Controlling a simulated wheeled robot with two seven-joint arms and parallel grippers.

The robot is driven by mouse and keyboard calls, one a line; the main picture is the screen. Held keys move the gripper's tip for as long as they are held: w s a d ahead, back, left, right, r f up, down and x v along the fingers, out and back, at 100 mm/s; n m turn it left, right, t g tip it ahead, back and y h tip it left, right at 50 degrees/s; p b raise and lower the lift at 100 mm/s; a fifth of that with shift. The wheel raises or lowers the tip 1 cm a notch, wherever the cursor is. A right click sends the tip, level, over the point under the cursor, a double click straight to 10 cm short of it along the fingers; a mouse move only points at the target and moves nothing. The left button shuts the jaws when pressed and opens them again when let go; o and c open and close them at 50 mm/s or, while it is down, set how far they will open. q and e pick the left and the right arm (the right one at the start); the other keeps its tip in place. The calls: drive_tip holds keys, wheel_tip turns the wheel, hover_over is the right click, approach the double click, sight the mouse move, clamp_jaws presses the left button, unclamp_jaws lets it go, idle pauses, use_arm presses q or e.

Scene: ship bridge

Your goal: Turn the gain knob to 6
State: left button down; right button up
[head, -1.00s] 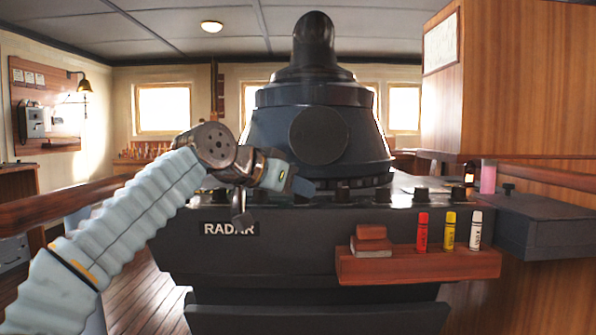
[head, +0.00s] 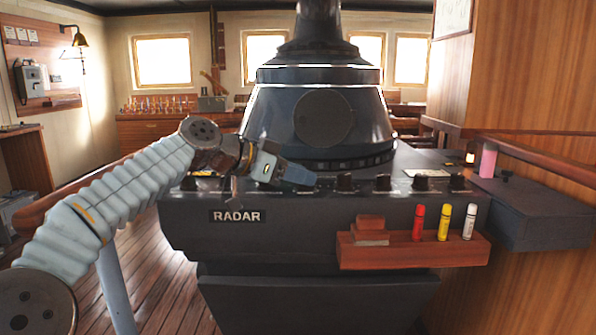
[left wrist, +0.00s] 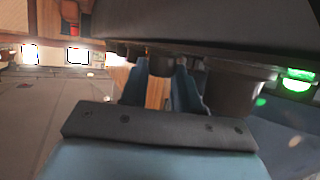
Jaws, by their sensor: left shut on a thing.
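My left gripper (head: 305,179) reaches in from the left to the front edge of the radar console (head: 330,225). It is shut on a small dark knob (left wrist: 162,66), which shows between its two fingers in the left wrist view. In the head view the fingers hide that knob. I cannot read any label or scale, so I cannot tell its setting or whether it is the gain knob. More dark knobs stand in a row to the right, the nearest being a small knob (head: 344,182). My right gripper is not in view.
A larger dark knob (left wrist: 235,93) and a green light (left wrist: 297,80) are close to the gripper. A wooden tray (head: 400,253) with red, yellow and white markers juts from the console front. The radar hood (head: 320,112) rises behind the knobs.

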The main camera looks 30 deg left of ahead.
use_arm(q)
drive_tip(key=c, duration=0.8)
unclamp_jaws()
drive_tip(key=v, duration=1.3)
drive_tip(key=shift+s+a+r+b, duration=0.15)
drive_tip(key=shift+s+b, duration=0.15)
drive_tip(key=shift+b, duration=0.1)
